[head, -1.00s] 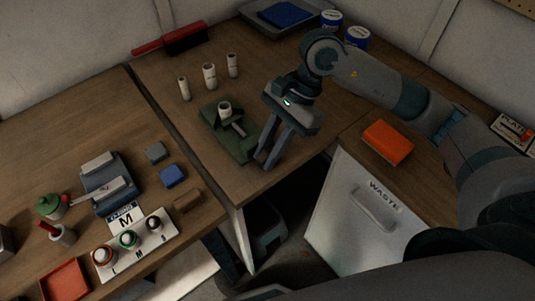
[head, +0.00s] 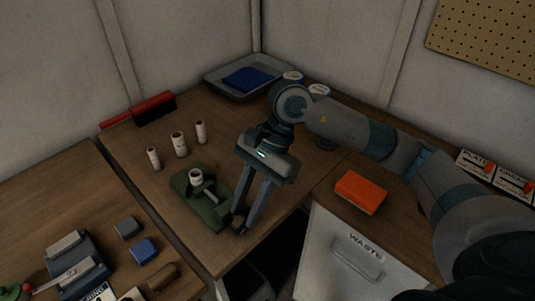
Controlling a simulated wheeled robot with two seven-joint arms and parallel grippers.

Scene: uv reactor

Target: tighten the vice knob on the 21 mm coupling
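The green vice (head: 208,212) stands near the front edge of the middle table. A short white coupling (head: 196,177) stands upright in it, with a pale rod beside it. My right gripper (head: 241,221) points down just right of the vice. Its fingertips are at a small dark knob-like piece (head: 239,226) at the vice's right end. The fingers come close together at the tips, and I cannot tell whether they grip this piece. My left gripper is not in view.
Several white fittings (head: 180,145) stand behind the vice. A grey tray with a blue cloth (head: 247,79) and a red-handled brush (head: 153,108) lie at the back. An orange block (head: 360,192) is right, above the waste bin (head: 350,262). Small blocks (head: 144,250) lie front left.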

